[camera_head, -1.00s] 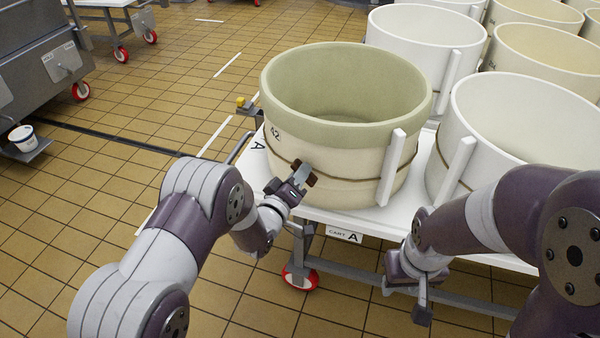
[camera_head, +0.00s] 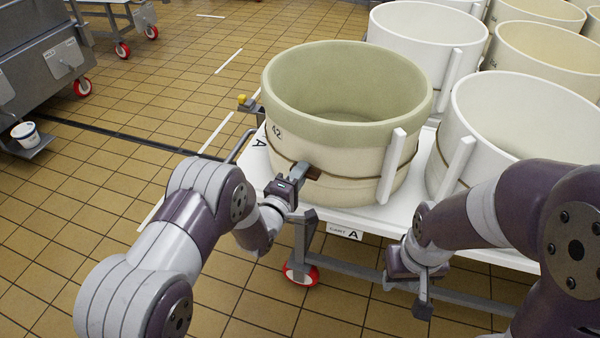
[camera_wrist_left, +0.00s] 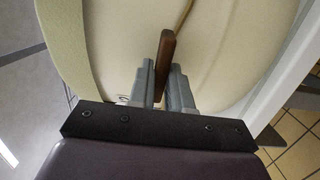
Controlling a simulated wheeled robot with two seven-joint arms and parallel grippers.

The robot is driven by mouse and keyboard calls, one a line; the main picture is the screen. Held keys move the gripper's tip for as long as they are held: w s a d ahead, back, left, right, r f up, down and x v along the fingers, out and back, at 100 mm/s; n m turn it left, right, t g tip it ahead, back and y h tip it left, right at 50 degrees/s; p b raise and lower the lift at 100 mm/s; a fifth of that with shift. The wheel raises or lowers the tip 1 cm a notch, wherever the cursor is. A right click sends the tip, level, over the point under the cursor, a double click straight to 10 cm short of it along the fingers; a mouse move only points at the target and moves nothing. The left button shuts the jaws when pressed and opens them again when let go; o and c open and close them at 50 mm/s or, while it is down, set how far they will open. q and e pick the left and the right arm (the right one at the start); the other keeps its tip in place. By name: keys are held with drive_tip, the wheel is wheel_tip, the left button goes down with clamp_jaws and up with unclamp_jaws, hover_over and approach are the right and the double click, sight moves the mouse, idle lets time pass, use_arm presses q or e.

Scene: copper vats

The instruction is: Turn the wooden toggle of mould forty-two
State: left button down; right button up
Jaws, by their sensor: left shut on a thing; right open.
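Mould forty-two (camera_head: 345,155) is a large round cream tub with a greenish upper band, marked 42, at the near left corner of the white cart. A cord runs around it. The brown wooden toggle (camera_head: 313,173) sits on the cord at its near side. My left gripper (camera_head: 299,172) is shut on the toggle. In the left wrist view the toggle (camera_wrist_left: 165,65) stands between the two grey fingers (camera_wrist_left: 163,85), its far end sticking out past them near the cord. My right gripper (camera_head: 422,295) is open and empty, low in front of the cart.
The white cart (camera_head: 262,170), labelled A, carries further white moulds (camera_head: 525,115) to the right and behind. A white upright bar (camera_head: 391,168) stands against the mould's near right side.

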use_arm(q)
drive_tip(key=shift+f, duration=0.1)
idle(0.4)
drive_tip(key=c, duration=1.1)
unclamp_jaws()
drive_tip(key=shift+c, duration=0.2)
drive_tip(key=p+v, duration=0.2)
drive_tip(key=v, duration=1)
drive_tip(key=shift+s+a, duration=0.2)
drive_tip(key=shift+s, duration=0.1)
